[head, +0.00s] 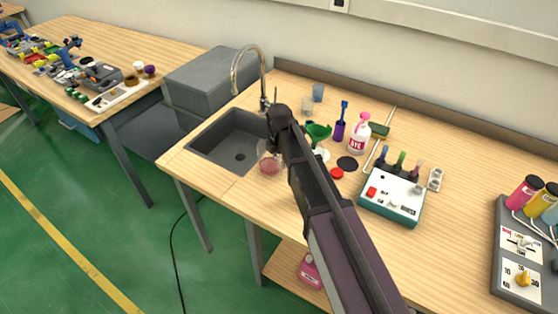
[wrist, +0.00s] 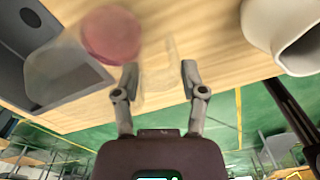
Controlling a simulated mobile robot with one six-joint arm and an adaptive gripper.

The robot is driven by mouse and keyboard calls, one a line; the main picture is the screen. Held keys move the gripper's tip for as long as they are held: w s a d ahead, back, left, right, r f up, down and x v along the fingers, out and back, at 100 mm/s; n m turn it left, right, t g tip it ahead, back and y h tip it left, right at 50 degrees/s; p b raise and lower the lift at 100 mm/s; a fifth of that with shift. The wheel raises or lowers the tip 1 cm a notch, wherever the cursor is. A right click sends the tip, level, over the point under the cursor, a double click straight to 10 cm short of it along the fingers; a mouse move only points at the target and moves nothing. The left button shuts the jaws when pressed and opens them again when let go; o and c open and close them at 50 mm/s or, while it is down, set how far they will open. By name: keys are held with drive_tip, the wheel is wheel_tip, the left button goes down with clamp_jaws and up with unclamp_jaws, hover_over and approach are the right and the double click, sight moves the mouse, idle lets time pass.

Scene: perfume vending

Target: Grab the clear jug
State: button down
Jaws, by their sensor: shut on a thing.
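The clear jug (head: 270,165) stands on the wooden counter just right of the sink, with a pink-red part showing through it. In the wrist view the see-through jug (wrist: 112,33) is blurred at the upper middle, with its pink part round. My gripper (wrist: 160,78) has a finger on each side of a clear, faint part of the jug, apparently its handle, and is shut on it. In the head view my wrist hides the fingertips and part of the jug.
The grey sink (head: 225,145) with its tall tap (head: 236,72) lies left of the jug. The counter's front edge is close.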

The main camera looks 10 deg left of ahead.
drive_tip(key=shift+r+p, duration=1.5)
drive_tip(key=shift+r, duration=0.1)
drive_tip(key=s+d+r+p, duration=0.1)
drive_tip(key=s, duration=1.4)
drive_tip(key=shift+s+d, duration=0.25)
drive_tip(key=shift+s, duration=0.1)
drive_tip(key=shift+s, duration=0.1)
